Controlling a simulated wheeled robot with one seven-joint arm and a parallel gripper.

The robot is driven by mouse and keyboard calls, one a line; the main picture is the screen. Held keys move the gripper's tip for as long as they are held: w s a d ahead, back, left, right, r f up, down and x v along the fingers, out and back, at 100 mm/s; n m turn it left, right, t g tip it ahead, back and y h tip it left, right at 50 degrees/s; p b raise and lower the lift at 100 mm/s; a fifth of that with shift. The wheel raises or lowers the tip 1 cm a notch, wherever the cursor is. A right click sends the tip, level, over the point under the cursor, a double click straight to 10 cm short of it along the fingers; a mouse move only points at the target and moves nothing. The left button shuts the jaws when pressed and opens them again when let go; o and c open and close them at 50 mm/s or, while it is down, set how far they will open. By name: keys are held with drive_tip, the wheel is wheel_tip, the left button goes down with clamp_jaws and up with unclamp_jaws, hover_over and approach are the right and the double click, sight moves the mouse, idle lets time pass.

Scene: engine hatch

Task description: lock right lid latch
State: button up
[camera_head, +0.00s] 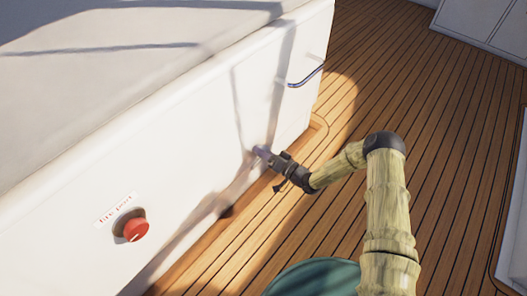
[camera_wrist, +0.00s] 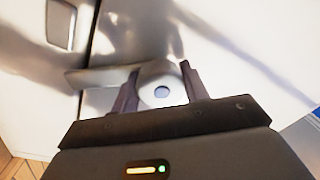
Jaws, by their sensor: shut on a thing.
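The latch (camera_wrist: 160,92) is a pale round hub with a dark spot in its middle and a handle (camera_wrist: 98,78) reaching left in the wrist view. It sits on a white panel (camera_wrist: 240,70). My gripper (camera_wrist: 159,72) has one finger on each side of the round hub and is shut on it. In the head view my gripper (camera_head: 263,153) meets the low part of the white side wall (camera_head: 190,130). The latch is hidden behind the fingers there.
A red knob (camera_head: 135,230) with a small label above it sticks out of the wall at the lower left. A metal handle (camera_head: 306,77) is on the wall above my gripper. Open wooden deck (camera_head: 400,80) lies to the right. A dark seam (camera_wrist: 105,40) runs beside the latch.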

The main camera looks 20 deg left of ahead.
drive_tip(key=m, duration=0.6)
drive_tip(key=shift+d+f+m+t, duration=0.1)
drive_tip(key=shift+d+m+t, duration=0.05)
drive_tip(key=shift+m+t, duration=0.2)
drive_tip(key=shift+m, duration=0.25)
drive_tip(key=o, duration=1)
drive_tip(key=p+v, duration=0.6)
drive_tip(key=v, duration=1.1)
drive_tip(key=shift+s+d, duration=0.1)
drive_tip(key=shift+s, duration=0.15)
